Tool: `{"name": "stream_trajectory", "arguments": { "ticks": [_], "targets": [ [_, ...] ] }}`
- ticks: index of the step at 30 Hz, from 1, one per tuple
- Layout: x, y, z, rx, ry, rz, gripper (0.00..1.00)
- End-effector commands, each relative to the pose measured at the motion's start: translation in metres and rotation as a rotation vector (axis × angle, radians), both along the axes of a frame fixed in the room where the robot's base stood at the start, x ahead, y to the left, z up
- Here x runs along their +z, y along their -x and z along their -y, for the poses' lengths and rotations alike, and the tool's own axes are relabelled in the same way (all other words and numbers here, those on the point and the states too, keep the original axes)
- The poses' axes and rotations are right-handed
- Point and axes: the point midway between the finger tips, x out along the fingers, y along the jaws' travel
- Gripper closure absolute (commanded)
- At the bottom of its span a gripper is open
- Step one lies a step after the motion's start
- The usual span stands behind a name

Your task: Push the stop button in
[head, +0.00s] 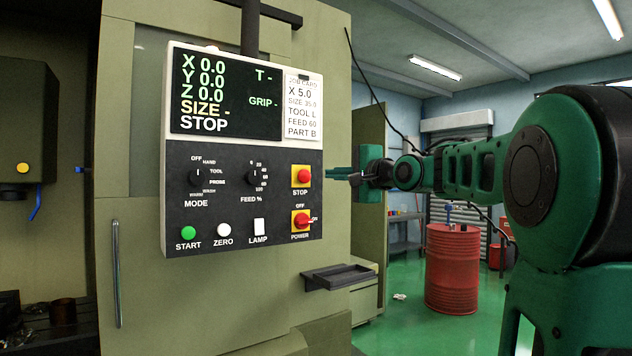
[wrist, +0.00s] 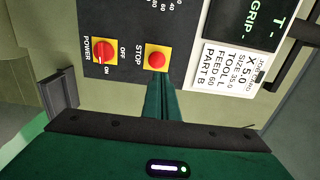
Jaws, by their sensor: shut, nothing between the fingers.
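The stop button (head: 303,176) is a red round button on a yellow square, at the right side of the dark control panel (head: 240,200). It also shows in the wrist view (wrist: 156,60), just beyond my fingertips. My gripper (head: 328,175) is shut and empty, to the right of the stop button at about its height. In the head view a gap shows between the fingertips and the button. In the wrist view the fingers (wrist: 161,84) point at the lower edge of the yellow square; I cannot tell the exact distance there.
A red power switch (head: 301,220) on a yellow square sits below the stop button. Green start (head: 188,232), white zero (head: 223,229) and lamp (head: 259,226) buttons line the panel's bottom. A dark shelf (head: 337,277) juts out below. A red drum (head: 452,270) stands at the right.

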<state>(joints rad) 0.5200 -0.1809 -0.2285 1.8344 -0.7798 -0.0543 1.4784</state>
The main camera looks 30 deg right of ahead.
Motion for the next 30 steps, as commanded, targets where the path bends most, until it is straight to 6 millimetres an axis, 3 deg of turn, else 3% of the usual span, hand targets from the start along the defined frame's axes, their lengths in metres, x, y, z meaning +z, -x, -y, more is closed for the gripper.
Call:
{"name": "stream_trajectory", "arguments": {
  "ticks": [3, 9, 26, 30],
  "targets": [
    [-0.001, 0.016, 0.001, 0.0, -0.001, -0.001, 1.0],
    [-0.001, 0.027, 0.0, 0.003, -0.001, -0.002, 1.0],
    [-0.001, 0.027, -0.003, 0.006, -0.001, -0.002, 1.0],
    [-0.02, 0.029, -0.003, -0.008, 0.038, -0.051, 1.0]
  ]
}}
